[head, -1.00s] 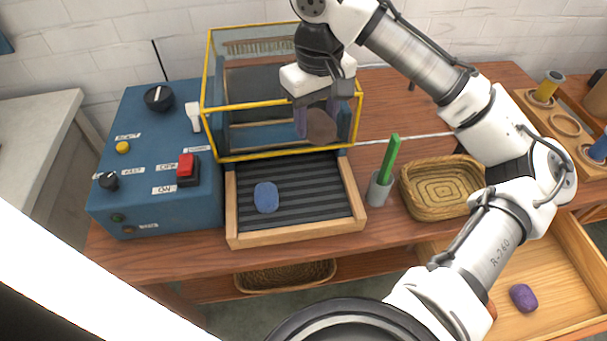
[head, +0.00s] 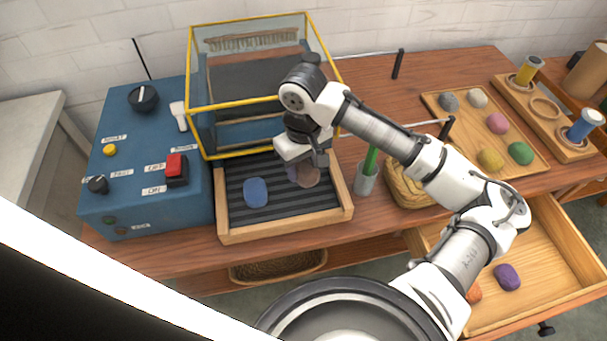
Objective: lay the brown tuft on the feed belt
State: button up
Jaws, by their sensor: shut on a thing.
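The brown tuft (head: 309,177) is in my gripper (head: 304,170), over the right part of the feed belt (head: 283,205). The belt is dark and ribbed, inside a light wooden frame. My gripper is shut on the tuft, and its fingers are partly hidden by the hand above them. I cannot tell whether the tuft touches the belt. A blue tuft (head: 256,192) lies on the left part of the belt, apart from the brown one.
The yellow-edged clear guard (head: 262,98) stands behind the belt. The blue control box (head: 140,205) with a red switch is on the left. A grey cup (head: 366,181) with a green stick and a wicker basket (head: 402,188) stand close on the right. An open drawer (head: 560,285) holds a purple tuft.

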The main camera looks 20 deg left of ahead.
jog(key=shift+f, duration=2.35)
jog(key=shift+f, duration=0.1)
jog(key=o, duration=0.9)
notch_tip(320, 180, up, 12)
jog(key=shift+r+b, duration=0.15)
jog(key=shift+b, duration=0.4)
